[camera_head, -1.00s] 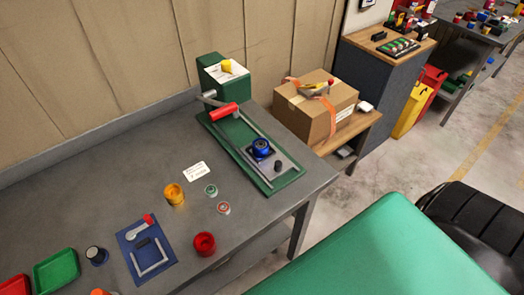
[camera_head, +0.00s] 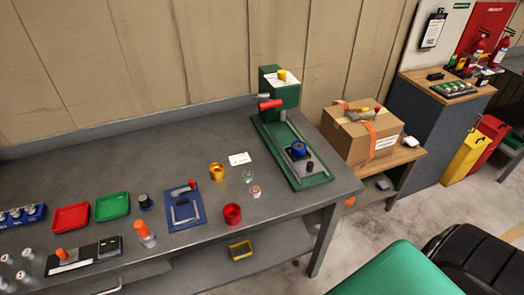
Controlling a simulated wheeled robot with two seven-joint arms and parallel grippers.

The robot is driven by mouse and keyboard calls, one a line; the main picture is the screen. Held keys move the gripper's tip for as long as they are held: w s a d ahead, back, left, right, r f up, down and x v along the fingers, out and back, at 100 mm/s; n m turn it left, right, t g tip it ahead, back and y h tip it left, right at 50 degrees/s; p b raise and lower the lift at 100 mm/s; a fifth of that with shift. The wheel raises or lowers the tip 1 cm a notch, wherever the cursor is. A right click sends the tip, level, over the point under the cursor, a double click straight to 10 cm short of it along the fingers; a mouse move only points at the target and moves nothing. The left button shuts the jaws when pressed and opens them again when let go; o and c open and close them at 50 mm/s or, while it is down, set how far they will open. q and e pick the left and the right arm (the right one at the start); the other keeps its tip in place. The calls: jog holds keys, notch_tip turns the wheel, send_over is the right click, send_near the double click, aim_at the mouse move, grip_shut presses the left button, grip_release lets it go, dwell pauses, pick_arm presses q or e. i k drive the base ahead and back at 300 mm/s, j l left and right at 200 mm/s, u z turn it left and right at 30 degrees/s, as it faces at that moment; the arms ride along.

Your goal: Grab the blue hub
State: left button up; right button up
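The blue hub (camera_head: 298,148) sits on the bed of a green press-like fixture (camera_head: 321,178) at the right end of the grey workbench. A small dark knob stands just in front of it. The fixture's red handle (camera_head: 270,104) is behind and to the left of the hub. Neither of my grippers shows in the head view.
The grey workbench (camera_head: 120,150) also carries a yellow cup (camera_head: 217,171), a red cup (camera_head: 232,214), a blue mat (camera_head: 185,207), a green tray (camera_head: 112,206) and a red tray (camera_head: 70,218). A cardboard box (camera_head: 350,138) stands right of the bench. A green surface (camera_head: 400,272) fills the lower right.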

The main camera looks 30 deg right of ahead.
aim_at(296, 153)
jog(key=l+u, duration=0.35)
jog(key=l, duration=0.3)
jog(key=l+u, duration=0.35)
jog(key=l, duration=0.3)
